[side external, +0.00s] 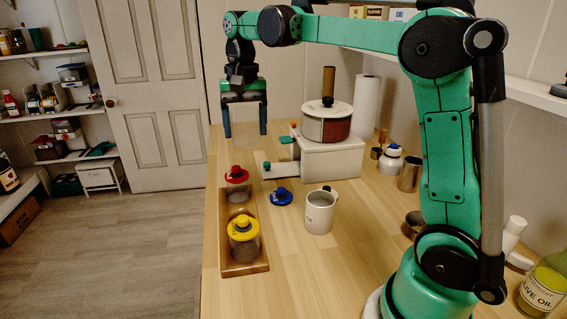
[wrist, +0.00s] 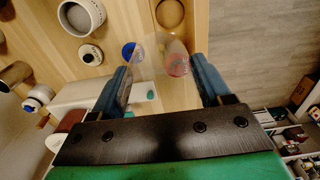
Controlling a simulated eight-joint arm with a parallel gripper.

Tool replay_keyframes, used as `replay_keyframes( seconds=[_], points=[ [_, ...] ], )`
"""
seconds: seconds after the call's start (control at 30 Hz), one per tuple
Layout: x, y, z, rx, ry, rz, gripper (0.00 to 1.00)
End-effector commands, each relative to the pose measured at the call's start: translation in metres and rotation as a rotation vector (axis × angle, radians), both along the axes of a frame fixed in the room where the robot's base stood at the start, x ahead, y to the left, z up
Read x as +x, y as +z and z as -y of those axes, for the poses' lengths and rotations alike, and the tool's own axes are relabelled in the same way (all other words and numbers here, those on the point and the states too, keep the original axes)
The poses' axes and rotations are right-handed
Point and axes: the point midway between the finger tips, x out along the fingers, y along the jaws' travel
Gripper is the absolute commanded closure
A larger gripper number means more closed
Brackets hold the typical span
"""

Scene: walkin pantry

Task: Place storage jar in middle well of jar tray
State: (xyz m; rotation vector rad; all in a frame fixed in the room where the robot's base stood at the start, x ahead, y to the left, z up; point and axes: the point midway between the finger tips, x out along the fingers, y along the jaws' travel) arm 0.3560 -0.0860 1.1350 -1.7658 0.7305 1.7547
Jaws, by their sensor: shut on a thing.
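A clear storage jar (side external: 244,133) hangs between the fingers of my gripper (side external: 245,118), which is shut on it high above the far end of the counter. In the wrist view the see-through jar (wrist: 150,52) sits between the blue fingers (wrist: 160,72); I see no lid on it. The wooden jar tray (side external: 243,269) lies along the counter's left edge, nearer the camera than my gripper. A red-lidded jar (side external: 237,176) stands in its far well and a yellow-lidded jar (side external: 243,231) toward its near end. The middle well between them is mostly hidden in the side view.
A blue lid (side external: 281,197) lies right of the tray, with a white mug (side external: 319,213) beside it. A white grinder-like appliance (side external: 332,160) with a red and white drum stands behind. Bottles and metal cups are farther right. The counter drops to the floor at left.

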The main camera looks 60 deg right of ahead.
Motion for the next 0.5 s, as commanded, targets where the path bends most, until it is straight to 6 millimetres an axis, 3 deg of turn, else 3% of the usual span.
replay_keyframes(
  seconds=[0.1,0.23,0.5],
  points=[
    [0.008,0.012,-0.017,0.000,0.003,0.000,0.94],
    [0.011,0.006,-0.023,0.000,0.000,0.000,0.94],
    [0.011,-0.056,-0.023,0.000,-0.001,0.000,0.94]
  ],
)
